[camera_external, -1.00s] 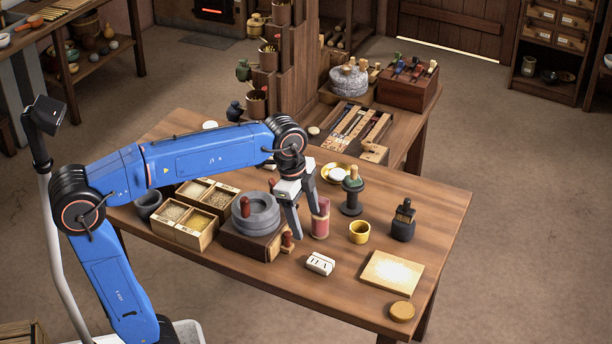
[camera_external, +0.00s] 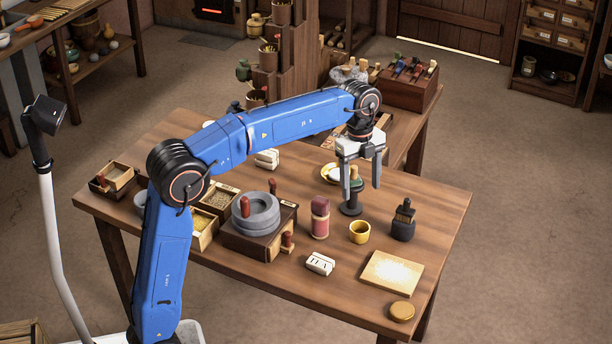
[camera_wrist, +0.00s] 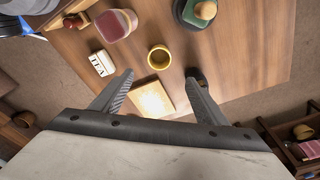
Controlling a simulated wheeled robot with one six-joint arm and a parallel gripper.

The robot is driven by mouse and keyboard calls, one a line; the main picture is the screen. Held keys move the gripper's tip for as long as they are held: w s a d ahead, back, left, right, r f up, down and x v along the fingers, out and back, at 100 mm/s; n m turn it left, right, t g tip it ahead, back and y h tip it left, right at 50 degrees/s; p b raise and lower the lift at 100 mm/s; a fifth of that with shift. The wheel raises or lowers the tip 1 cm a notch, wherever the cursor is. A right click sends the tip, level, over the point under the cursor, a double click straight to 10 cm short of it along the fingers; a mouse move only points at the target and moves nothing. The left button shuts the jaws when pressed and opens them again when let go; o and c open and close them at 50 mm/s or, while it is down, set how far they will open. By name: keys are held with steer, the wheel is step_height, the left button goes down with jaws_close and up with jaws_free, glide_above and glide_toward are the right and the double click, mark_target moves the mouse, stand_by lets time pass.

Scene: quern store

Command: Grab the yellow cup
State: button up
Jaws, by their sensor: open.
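The yellow cup (camera_external: 359,231) stands upright on the wooden table, between a red cylinder and a black holder. In the wrist view the yellow cup (camera_wrist: 159,57) shows its open mouth, beyond the fingertips and between their directions. My gripper (camera_external: 361,184) is open and empty, pointing down above the table, further back than the cup and apart from it. In the external view its fingers hang around a green-topped stand (camera_external: 352,196); whether they touch it I cannot tell. In the wrist view both fingers of my gripper (camera_wrist: 161,80) are spread.
Near the cup are the red cylinder (camera_external: 320,217), the black holder (camera_external: 403,222), a white block (camera_external: 320,263), a pale board (camera_external: 392,272) and a round lid (camera_external: 402,310). A stone quern (camera_external: 259,214) stands to the left. The table's right edge is mostly clear.

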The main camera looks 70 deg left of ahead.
glide_above(360, 228)
steer(key=s+d, duration=0.1)
steer(key=d, duration=0.1)
step_height(360, 228, down, 10)
steer(key=shift+a+f, duration=0.1)
steer(key=shift+d+f, duration=0.2)
steer(key=shift+f, duration=2.5)
steer(key=c, duration=1.1)
